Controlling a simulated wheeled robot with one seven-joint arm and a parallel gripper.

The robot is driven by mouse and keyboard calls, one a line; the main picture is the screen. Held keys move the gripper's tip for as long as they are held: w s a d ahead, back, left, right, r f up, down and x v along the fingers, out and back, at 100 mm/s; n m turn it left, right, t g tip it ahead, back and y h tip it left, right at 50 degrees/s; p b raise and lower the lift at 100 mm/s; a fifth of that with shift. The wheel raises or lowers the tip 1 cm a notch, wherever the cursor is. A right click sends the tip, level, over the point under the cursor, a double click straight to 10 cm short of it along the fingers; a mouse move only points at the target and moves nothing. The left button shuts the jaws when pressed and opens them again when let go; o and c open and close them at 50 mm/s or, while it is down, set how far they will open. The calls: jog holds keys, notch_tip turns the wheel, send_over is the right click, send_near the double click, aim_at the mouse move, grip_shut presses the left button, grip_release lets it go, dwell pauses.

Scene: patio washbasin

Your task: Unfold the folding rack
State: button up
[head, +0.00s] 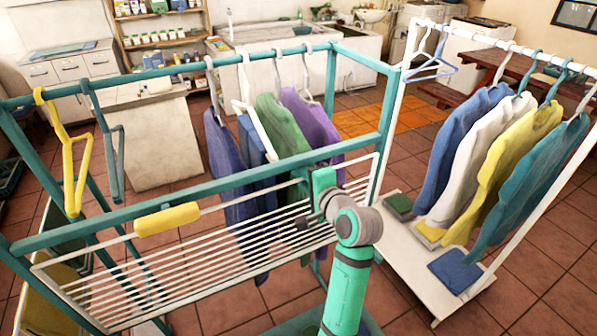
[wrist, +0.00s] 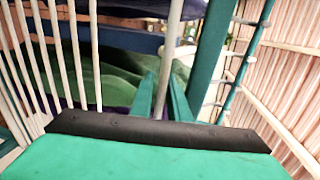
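The folding rack (head: 107,291), a white frame of thin parallel bars, hangs along the front of the teal stand (head: 195,198), with its bars sloping. A yellow grip (head: 167,220) sits on its upper rail. My gripper (head: 302,190) is at the right part of the rack, far from the yellow grip. In the wrist view, my two teal fingers (wrist: 163,98) stand close together with a pale rod (wrist: 174,45) in the narrow gap between them. They look shut on this rod, though the contact itself is small to see. More white rack bars (wrist: 55,55) show on the left.
Clothes on hangers (head: 283,125) hang behind the rack on the teal stand. Yellow (head: 72,165) and teal (head: 112,150) empty hangers hang at left. A white clothes rail (head: 480,40) with shirts stands at right. Tiled floor (head: 400,300) shows between them.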

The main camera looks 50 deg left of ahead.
jog(key=shift+a, duration=0.25)
grip_shut()
dwell(1.4)
